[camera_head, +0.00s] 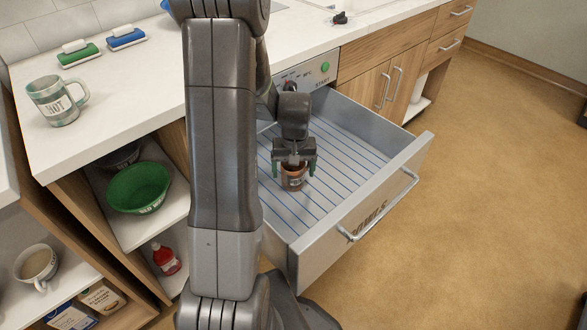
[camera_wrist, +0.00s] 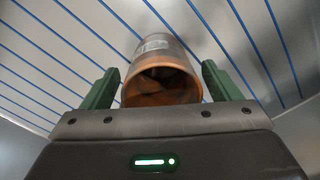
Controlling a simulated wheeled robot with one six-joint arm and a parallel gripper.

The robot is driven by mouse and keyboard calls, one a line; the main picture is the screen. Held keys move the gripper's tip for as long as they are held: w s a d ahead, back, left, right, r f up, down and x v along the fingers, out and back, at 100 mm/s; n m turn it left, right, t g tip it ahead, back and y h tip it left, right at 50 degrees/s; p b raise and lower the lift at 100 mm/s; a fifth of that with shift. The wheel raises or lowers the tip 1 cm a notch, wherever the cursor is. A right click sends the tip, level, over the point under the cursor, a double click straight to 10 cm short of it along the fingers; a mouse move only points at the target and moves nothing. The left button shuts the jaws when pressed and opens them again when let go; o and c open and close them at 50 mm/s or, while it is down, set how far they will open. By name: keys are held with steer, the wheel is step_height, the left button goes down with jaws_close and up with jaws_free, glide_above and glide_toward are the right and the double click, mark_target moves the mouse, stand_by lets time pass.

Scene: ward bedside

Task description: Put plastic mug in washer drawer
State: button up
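A small brown-orange cup (camera_head: 292,182) with a pale label is inside the open washer drawer (camera_head: 345,215), over its blue-wired rack. In the wrist view the cup (camera_wrist: 160,75) shows its open mouth towards me; no handle is visible. My gripper (camera_head: 293,168) is low in the drawer with its green fingers on either side of the cup. In the wrist view, narrow gaps show between the fingers and the cup, so my gripper (camera_wrist: 160,85) looks open around it. I cannot tell whether this cup is the plastic mug.
A white-green mug marked HOT (camera_head: 56,101) stands on the counter (camera_head: 130,100), near green and blue brushes (camera_head: 78,52). A green bowl (camera_head: 139,187), a cream mug (camera_head: 36,265) and a red bottle (camera_head: 166,260) are on shelves. The drawer has free room around the cup.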

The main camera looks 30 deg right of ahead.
step_height(320, 180, up, 12)
steer(key=p, duration=0.2)
steer(key=shift+d+r+p, duration=0.15)
steer(key=shift+p, duration=0.15)
stand_by(1.3)
